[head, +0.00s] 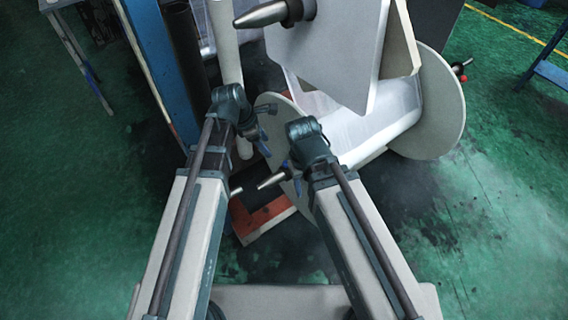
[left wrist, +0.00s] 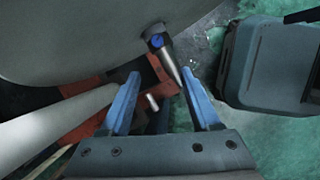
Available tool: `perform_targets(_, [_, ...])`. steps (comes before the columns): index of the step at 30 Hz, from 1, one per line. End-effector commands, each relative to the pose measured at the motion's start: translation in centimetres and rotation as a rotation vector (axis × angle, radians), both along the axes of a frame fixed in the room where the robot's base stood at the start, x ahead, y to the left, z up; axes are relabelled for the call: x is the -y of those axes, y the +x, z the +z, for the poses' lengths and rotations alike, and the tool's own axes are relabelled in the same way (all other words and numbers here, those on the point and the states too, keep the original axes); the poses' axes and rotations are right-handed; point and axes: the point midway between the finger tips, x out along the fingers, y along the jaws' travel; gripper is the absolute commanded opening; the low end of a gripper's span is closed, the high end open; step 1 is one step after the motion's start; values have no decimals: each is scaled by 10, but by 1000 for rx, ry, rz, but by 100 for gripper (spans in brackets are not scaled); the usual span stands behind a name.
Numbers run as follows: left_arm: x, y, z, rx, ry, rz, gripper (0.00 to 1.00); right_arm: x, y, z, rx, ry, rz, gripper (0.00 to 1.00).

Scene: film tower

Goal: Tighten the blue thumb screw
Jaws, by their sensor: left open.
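The blue thumb screw (left wrist: 157,41) sits on the collar of a metal spindle (left wrist: 168,56) at the edge of a large grey disc (left wrist: 80,35) in the left wrist view. In the head view the spindle (head: 271,181) points left from the disc (head: 268,103), with a small blue spot by its collar. My left gripper (left wrist: 161,76) is open, with the screw ahead of and between its blue fingers, apart from them. In the head view my left gripper (head: 263,148) is partly hidden by its wrist. My right wrist is close to the spindle; its fingers cannot be made out.
A film roll (head: 375,125) lies between the near disc and a far disc (head: 440,105). A big grey panel with another spindle (head: 262,14) hangs above. A blue post (head: 160,60) stands left. My right arm is close on the right in the left wrist view.

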Motion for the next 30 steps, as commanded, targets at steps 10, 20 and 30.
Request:
perform_targets(10, [10, 7, 3, -54, -55, 158, 63, 0, 0, 0, 0, 0, 0, 50])
perform_targets(20, [14, 9, -10, -53, -54, 156, 63, 0, 0, -12, 0, 0, 0, 50])
perform_targets(30, [29, 15, -52, -53, -53, 153, 63, 0, 0, -55, 0, 0, 0, 50])
